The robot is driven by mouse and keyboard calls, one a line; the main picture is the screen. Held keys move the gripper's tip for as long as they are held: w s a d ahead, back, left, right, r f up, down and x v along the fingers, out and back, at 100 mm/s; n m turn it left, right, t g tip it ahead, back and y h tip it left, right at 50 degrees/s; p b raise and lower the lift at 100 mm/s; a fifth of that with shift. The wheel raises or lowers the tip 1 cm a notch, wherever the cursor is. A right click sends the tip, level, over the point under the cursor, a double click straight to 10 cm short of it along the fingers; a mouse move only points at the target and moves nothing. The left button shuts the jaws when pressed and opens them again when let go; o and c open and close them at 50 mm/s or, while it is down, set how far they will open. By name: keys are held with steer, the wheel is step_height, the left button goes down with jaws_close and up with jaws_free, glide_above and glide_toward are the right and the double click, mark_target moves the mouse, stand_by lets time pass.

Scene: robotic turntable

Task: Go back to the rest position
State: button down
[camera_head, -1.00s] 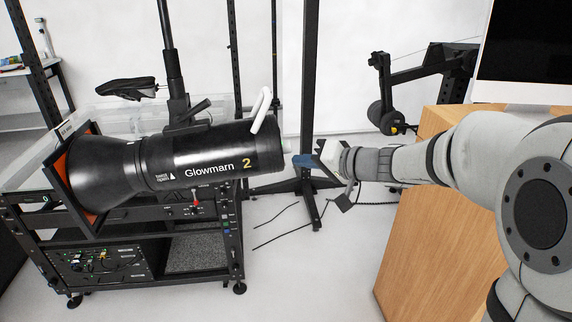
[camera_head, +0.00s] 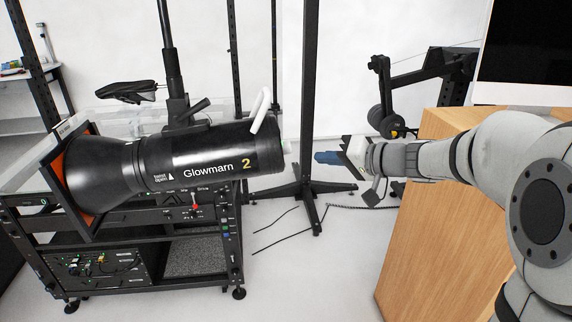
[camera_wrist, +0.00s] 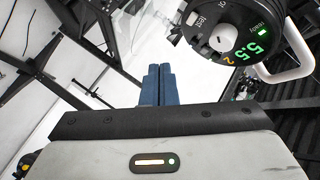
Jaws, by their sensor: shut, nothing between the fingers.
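My gripper (camera_head: 328,157) is in the middle of the head view, to the right of the black Glowmarn 2 lamp (camera_head: 215,150) and apart from its rear end. In the wrist view its two blue fingers (camera_wrist: 157,84) are together with nothing between them. The lamp's round rear panel (camera_wrist: 235,30) shows at the upper right of the wrist view, with a silver knob (camera_wrist: 221,40), a green display reading about 5.5 and a white handle (camera_wrist: 298,50).
A black wheeled rack (camera_head: 140,285) stands under the lamp. A black stand (camera_head: 309,100) rises behind my gripper. A wooden cabinet (camera_head: 430,230) with a monitor (camera_head: 525,55) is at the right, close to my arm. The floor (camera_head: 310,275) between rack and cabinet is mostly clear.

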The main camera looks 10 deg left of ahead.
stand_by(0.4)
steer(key=s+d+f+g+h, duration=0.1)
steer(key=s+d+f+h, duration=0.3)
steer(key=s, duration=0.4)
steer(key=s+d+f+m+g+h, duration=0.1)
steer(key=s+d+f+h, duration=0.3)
steer(key=s, duration=0.5)
steer(key=s+d+f+g+h, duration=0.2)
steer(key=s+d+f+h, duration=0.2)
steer(key=s, duration=0.4)
steer(key=shift+s+d+f+g+h, duration=0.35)
steer(key=shift+d+f, duration=0.2)
steer(key=shift+d, duration=0.55)
steer(key=shift+w, duration=0.1)
